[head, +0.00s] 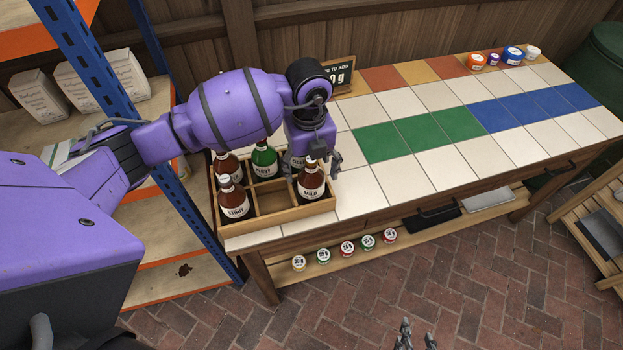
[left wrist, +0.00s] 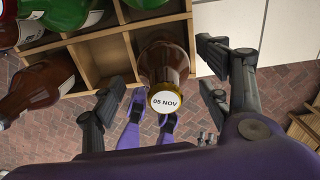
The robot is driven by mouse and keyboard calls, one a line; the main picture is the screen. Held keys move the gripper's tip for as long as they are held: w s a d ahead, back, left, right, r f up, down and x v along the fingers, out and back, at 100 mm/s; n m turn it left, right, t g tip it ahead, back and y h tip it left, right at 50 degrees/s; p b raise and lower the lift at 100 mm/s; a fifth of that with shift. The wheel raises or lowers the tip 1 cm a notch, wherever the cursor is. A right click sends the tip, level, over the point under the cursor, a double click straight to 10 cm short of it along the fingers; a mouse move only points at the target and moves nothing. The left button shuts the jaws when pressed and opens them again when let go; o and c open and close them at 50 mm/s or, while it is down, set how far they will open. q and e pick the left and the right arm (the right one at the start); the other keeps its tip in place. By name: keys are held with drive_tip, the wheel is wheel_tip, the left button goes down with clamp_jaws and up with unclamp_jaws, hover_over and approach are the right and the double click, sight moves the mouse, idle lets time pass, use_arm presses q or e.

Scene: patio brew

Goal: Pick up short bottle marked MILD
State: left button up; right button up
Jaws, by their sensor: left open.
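The short brown bottle marked MILD (head: 311,186) stands upright in the front right compartment of the wooden crate (head: 285,216). In the left wrist view, the brown bottle (left wrist: 162,62) has a cap reading "05 NOV". My left gripper (head: 315,168) is open over it from above, with one finger on each side of the bottle. In the left wrist view, the fingers of my left gripper (left wrist: 165,85) stand apart from the glass. Only the fingertips of my right gripper (head: 416,338) show at the bottom edge of the head view; its opening is unclear.
The crate also holds a green bottle (head: 264,160) and brown bottles (head: 234,203); its front middle compartment is empty. A blue shelf post (head: 150,130) stands left of the crate. The tiled tabletop (head: 420,180) is clear to the right. Small jars (head: 512,54) stand at its far end.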

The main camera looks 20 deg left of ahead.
use_arm(q)
wheel_tip(320, 180, down, 6)
drive_tip(key=shift+w+r, duration=0.1)
drive_tip(key=c, duration=1.7)
